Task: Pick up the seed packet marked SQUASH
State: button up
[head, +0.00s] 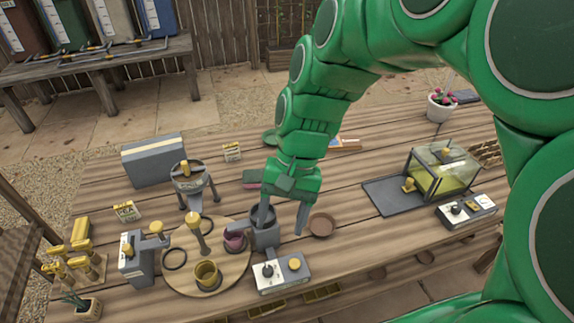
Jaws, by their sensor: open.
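Two small upright cards that look like seed packets stand on the wooden table. One packet (232,152) is near the back, left of my arm. The other packet (126,211) is near the left side. Their print is too small to read, so I cannot tell which, if either, is marked SQUASH. My gripper (283,216) points down, open, with its fingers apart. It is to the right of both packets, over or beside a dark grey cup-like part (266,236). My arm hides part of the table behind it.
A grey box (153,160) and a funnel stand (189,179) are at left. A brown saucer (322,224) and a glass case (444,169) are at right.

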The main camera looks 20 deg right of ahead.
jog(key=w+d+f+m+y, duration=0.2)
jog(key=w+m, duration=0.1)
jog(key=w, duration=0.3)
jog(key=w+d+f+m+t+y, duration=0.1)
jog(key=w+m+y, duration=0.15)
jog(key=w, duration=0.35)
jog(key=w+d+f+m+y, duration=0.2)
jog(key=w+m, duration=0.2)
jog(key=w, duration=0.2)
jog(key=w+d+f+m+t+y, duration=0.1)
jog(key=w+d+f+m+t, duration=0.2)
jog(key=w+d+f+m, duration=0.45)
jog(key=w+d+f+m+t+y, duration=0.1)
jog(key=w+d+f+m+t, duration=0.2)
jog(key=d+f, duration=0.5)
jog(key=shift+m, duration=0.3)
jog(key=shift+w+a+f, duration=0.1)
jog(key=shift+a+f, duration=0.1)
jog(key=shift+a, duration=0.65)
jog(key=shift+w+a+f, duration=0.15)
jog(key=shift+a+f, duration=0.05)
jog(key=shift+a, duration=0.6)
jog(key=shift+w+a+f, duration=0.1)
jog(key=shift+a+f, duration=0.1)
jog(key=shift+a, duration=0.65)
grip_shut()
